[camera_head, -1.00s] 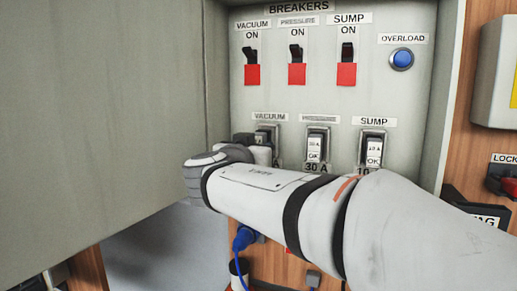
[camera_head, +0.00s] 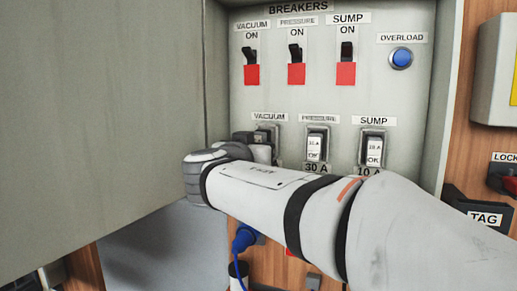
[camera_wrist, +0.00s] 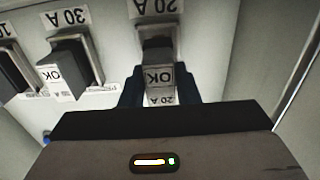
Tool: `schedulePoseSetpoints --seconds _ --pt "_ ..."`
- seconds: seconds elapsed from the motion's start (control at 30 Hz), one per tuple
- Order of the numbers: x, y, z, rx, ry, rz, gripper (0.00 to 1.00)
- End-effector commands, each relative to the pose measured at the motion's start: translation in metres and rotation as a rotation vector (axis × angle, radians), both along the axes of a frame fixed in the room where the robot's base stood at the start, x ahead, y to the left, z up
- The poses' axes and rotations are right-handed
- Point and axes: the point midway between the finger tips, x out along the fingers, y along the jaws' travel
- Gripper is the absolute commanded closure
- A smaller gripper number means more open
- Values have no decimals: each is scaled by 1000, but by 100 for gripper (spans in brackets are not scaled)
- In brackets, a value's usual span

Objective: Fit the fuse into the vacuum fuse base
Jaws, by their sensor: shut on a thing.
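The vacuum fuse base (camera_head: 271,130) sits under the VACUUM label, leftmost in the lower row of the panel. My wrist partly hides it in the head view. In the wrist view, where lettering appears upside down, the base (camera_wrist: 155,34) has a 20 A plate above it. The fuse (camera_wrist: 159,76), marked OK and 20 A, is between the dark fingers of my gripper (camera_wrist: 160,92), which is shut on it. The fuse is lined up with the base and at its opening. How deep it sits is hidden.
The pressure fuse (camera_head: 316,146) and sump fuse (camera_head: 373,149) stand in their holders to the right. Breaker switches (camera_head: 296,54) and a blue overload button (camera_head: 401,57) are above. The open cabinet door (camera_head: 100,110) stands close on the left. A blue plug (camera_head: 244,238) hangs below.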

Motion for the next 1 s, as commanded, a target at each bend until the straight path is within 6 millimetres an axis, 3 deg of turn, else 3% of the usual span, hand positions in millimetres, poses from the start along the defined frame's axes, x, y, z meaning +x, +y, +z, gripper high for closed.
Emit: schedulePoseSetpoints --seconds 1.0 --pt "19 -6 0 0 0 0 95"
